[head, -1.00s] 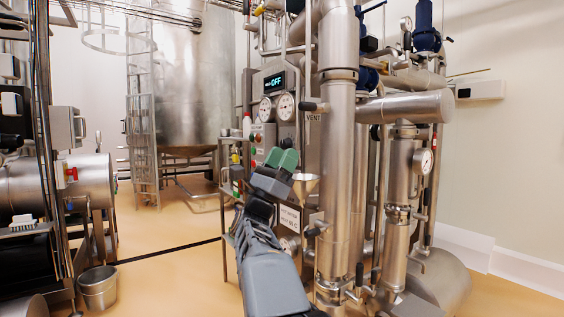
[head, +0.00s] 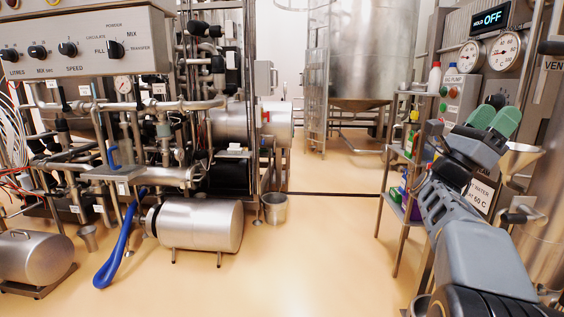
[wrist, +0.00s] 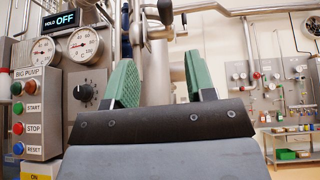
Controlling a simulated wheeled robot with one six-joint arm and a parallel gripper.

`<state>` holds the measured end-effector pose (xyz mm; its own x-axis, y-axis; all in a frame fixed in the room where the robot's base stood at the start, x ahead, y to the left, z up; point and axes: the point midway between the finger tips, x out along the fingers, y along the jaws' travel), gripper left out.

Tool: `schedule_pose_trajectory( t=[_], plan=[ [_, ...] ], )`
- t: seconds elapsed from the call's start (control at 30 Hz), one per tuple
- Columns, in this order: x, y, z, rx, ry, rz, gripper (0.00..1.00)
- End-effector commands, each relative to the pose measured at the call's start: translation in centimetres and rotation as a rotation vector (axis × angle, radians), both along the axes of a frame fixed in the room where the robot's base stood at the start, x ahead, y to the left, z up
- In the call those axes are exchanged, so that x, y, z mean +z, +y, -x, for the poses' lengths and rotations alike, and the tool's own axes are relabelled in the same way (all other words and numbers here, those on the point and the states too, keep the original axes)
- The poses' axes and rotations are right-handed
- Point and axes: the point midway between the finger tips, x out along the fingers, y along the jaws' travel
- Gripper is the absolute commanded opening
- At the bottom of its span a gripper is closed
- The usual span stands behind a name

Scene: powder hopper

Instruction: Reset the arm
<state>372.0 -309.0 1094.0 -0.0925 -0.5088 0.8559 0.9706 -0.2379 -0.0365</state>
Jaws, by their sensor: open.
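My gripper (head: 494,121) has green pads and is raised at the right in the head view, in front of the hopper machine's panel. It is open and empty. In the wrist view the two green fingers of my gripper (wrist: 162,82) stand apart with nothing between them. A steel funnel (head: 518,160) is just right of and below the gripper in the head view; I cannot tell whether they touch.
Beside the gripper are a BIG PUMP button box (wrist: 37,118), two gauges and a HOLD OFF display (head: 476,20). A shelf stand (head: 398,160) with bottles is left of my arm. A bucket (head: 274,208) and a blue hose (head: 122,245) are on the floor. The middle floor is clear.

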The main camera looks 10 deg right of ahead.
Motion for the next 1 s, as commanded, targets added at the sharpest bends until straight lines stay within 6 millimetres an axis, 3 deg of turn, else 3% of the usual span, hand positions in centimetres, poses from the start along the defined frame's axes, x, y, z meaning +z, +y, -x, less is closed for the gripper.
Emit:
schedule_pose_trajectory(
  t=[0.13,0.27,0.4,0.5,0.57,0.67,0.8,1.0],
  plan=[
    [3.3,1.5,-3.2,0.016,0.228,-0.065,0.50],
    [5.4,4.8,-8.0,0.030,0.644,-0.103,0.50],
    [4.8,10.5,-12.2,0.043,1.183,-0.011,0.50],
    [3.1,15.3,-13.2,0.050,1.553,0.154,0.50],
    [1.8,18.2,-12.8,0.057,1.763,0.293,0.50],
    [-0.6,22.6,-10.8,0.073,2.070,0.580,0.50],
    [-3.4,27.3,-5.7,0.112,2.376,1.045,0.50],
    [-5.7,30.4,1.9,0.195,2.555,1.642,0.50]
  ],
)
